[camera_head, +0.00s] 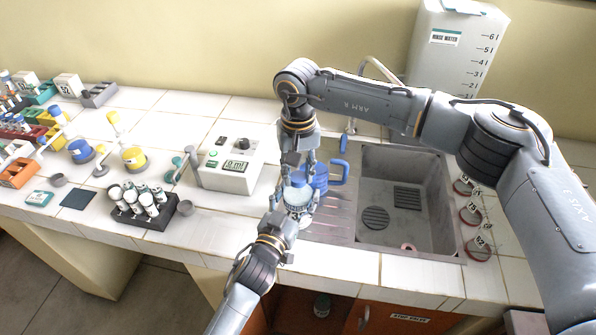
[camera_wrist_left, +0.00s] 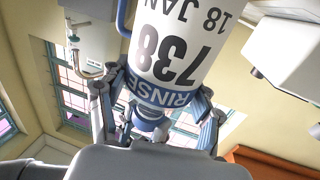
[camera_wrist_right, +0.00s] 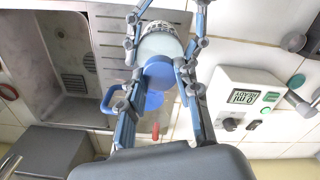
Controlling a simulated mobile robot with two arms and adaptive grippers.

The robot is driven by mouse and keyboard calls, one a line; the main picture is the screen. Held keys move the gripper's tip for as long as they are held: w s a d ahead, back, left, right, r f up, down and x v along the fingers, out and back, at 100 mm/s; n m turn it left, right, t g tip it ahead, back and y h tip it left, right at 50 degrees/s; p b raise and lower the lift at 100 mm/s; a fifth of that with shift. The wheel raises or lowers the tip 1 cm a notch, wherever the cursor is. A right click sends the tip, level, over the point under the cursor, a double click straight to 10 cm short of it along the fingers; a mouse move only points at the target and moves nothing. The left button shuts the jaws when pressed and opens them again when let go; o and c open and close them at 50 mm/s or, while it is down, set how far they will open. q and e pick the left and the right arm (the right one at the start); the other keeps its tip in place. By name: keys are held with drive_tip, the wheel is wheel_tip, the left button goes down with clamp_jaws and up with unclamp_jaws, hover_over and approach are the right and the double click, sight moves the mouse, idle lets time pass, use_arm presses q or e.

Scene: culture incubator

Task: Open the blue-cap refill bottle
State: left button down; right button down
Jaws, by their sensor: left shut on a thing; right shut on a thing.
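The refill bottle (camera_head: 297,198) is pale with a blue cap (camera_wrist_right: 158,72) and stands upright at the left side of the sink. Its label, with "738" and "RINSE" on it, shows inverted in the left wrist view (camera_wrist_left: 178,45). My left gripper (camera_head: 292,212) comes from the front and is shut around the bottle's body. My right gripper (camera_head: 299,168) points down from above and is shut on the cap, one finger on each side. The cap appears seated on the bottle; the fingers partly hide it in the head view.
A blue jug with a handle (camera_head: 339,172) stands close behind the bottle. The sink (camera_head: 405,195) is to the right. A white meter (camera_head: 229,165) and a dark rack of vials (camera_head: 168,211) stand to the left. A large rinse water tank (camera_head: 452,60) is at the back right.

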sight(298, 176)
drive_tip(key=shift+w+r, duration=0.1)
drive_tip(key=shift+r, duration=0.15)
idle(0.6)
drive_tip(key=shift+r, duration=0.9)
drive_tip(key=shift+r, duration=2)
use_arm(q)
drive_tip(key=shift+c, duration=0.8)
unclamp_jaws()
